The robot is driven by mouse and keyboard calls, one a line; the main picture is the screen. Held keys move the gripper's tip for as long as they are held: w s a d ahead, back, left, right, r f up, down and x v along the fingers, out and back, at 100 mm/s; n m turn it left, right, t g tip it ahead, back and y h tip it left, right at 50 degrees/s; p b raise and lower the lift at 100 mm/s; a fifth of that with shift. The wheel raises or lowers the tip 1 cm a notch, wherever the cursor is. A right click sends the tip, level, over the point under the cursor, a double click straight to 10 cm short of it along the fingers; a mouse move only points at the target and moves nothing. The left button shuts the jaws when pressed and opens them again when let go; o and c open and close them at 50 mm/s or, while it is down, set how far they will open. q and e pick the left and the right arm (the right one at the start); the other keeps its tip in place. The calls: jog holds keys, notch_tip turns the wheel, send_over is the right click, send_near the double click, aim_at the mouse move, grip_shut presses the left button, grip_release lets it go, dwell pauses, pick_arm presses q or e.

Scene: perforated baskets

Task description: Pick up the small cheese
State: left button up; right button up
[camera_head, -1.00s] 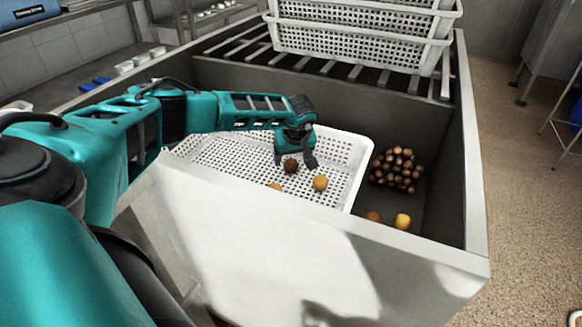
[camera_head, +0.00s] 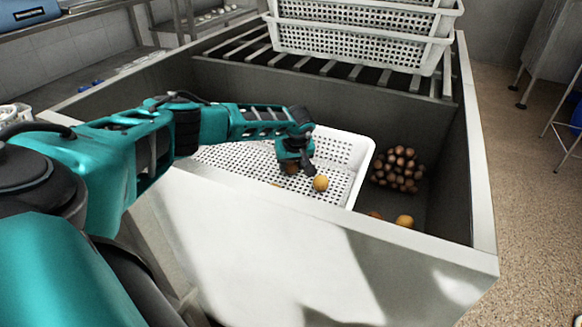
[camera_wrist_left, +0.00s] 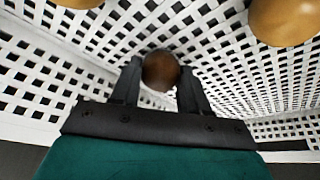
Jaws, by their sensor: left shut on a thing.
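A small dark brown round piece, which I take to be the small cheese (camera_wrist_left: 161,70), sits between the fingers of my left gripper (camera_wrist_left: 160,85) in the left wrist view. The fingers are shut on its sides. In the head view the left gripper (camera_head: 302,168) is low inside the white perforated basket (camera_head: 345,150), and the brown piece (camera_head: 291,168) is partly hidden by it. The basket floor shows close behind the piece in the wrist view; I cannot tell whether they touch. My right gripper is not in view.
An orange ball (camera_head: 320,183) lies in the basket right beside the gripper. A pile of brown balls (camera_head: 397,168) and an orange ball (camera_head: 404,221) lie in the grey bin to the right. Stacked white baskets (camera_head: 360,40) stand on the rack behind. The bin's front wall (camera_head: 330,230) rises before the basket.

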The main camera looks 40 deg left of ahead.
pick_arm(q)
jog(key=c, duration=0.4)
jog(key=shift+r, duration=0.1)
